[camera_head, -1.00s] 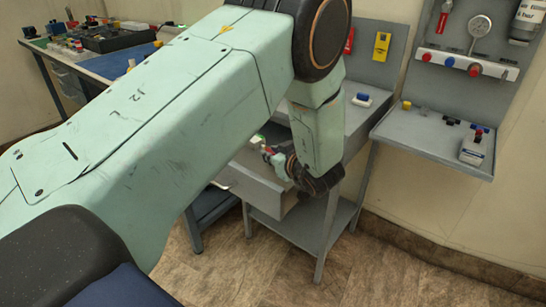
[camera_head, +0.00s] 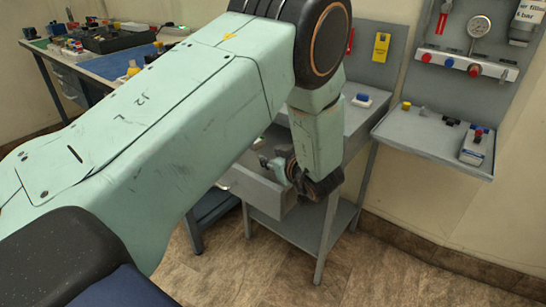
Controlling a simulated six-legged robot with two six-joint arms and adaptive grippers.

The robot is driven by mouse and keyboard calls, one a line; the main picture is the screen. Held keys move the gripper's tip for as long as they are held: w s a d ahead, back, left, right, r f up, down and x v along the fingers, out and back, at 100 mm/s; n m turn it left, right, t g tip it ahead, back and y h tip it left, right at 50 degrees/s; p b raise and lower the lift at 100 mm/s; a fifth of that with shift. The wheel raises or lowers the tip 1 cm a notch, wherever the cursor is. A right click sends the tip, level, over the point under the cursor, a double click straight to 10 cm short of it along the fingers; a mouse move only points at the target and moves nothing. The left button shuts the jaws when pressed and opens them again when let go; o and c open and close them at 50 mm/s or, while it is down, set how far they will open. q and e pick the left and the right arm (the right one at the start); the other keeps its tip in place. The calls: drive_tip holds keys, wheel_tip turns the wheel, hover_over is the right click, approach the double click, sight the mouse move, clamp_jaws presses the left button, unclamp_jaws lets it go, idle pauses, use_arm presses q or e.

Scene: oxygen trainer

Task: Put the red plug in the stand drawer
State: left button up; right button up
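The grey stand (camera_head: 335,215) stands in the middle, with its drawer (camera_head: 258,188) pulled open toward the left. My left arm comes in from the left and bends down at the stand. My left gripper (camera_head: 272,165) is small and partly hidden by its own wrist, over the open drawer. I cannot tell whether its fingers are open or shut. I cannot make out a red plug in or under it; the drawer's inside is largely hidden by my arm. My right gripper is out of view.
A wall panel at the right carries a gauge (camera_head: 480,26) and red and blue knobs (camera_head: 449,62). A cluttered blue-topped bench (camera_head: 110,66) stands at the back left. A blue-and-white item (camera_head: 361,100) lies on the stand.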

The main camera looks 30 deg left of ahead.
use_arm(q)
drive_tip(key=shift+o, duration=0.3)
drive_tip(key=shift+r, duration=0.1)
drive_tip(key=shift+r, duration=0.3)
drive_tip(key=p+v, duration=0.6)
drive_tip(key=p, duration=0.2)
drive_tip(key=p+v, duration=0.6)
drive_tip(key=p, duration=0.2)
drive_tip(key=shift+r, duration=0.25)
drive_tip(key=shift+f, duration=0.1)
